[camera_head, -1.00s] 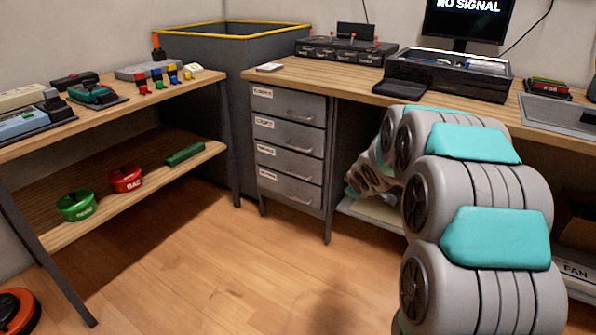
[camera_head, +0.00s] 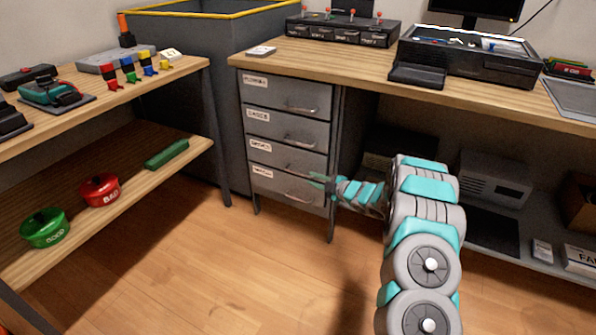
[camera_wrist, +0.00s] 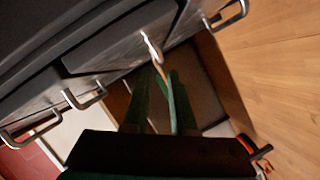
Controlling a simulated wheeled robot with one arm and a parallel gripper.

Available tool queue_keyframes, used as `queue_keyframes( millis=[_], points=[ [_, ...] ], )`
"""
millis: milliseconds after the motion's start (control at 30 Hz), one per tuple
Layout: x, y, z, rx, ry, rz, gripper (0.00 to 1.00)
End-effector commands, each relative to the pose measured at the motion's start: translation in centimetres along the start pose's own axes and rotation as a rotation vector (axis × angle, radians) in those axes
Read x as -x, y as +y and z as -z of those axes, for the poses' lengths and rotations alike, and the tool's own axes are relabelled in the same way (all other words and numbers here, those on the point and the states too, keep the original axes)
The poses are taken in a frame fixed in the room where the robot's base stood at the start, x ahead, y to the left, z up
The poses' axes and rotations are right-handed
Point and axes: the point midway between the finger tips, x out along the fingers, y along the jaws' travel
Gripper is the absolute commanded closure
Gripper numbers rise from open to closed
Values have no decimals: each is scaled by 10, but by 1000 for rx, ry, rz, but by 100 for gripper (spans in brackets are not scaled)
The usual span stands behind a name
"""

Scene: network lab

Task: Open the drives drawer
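A grey drawer unit (camera_head: 246,165) with several stacked drawers stands under the wooden bench. All its drawers look shut. Each has a bar handle and a white label; the small print is too blurred to read surely. My gripper (camera_head: 318,181) is at the right side of the unit's front, at about the height of the lower two drawers. In the wrist view its dark green fingers (camera_wrist: 160,95) point at one drawer's handle (camera_wrist: 154,50), which lies at the fingertips. The fingers look apart; I see no firm grasp on the handle.
A side table (camera_head: 185,68) with a lower shelf stands at the left, with a green bowl (camera_head: 45,228) and a red bowl (camera_head: 99,190) on that shelf. A grey bin (camera_head: 215,38) stands behind. The floor (camera_head: 215,275) before the drawers is clear.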

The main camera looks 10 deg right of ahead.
Motion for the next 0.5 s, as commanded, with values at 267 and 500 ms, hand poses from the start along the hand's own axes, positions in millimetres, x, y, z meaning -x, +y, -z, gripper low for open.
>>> queue_keyframes(
  millis=[267,500],
  points=[
    [-29,1,3,7,12,-2,75],
    [-63,0,1,5,7,-2,75]
  ],
)
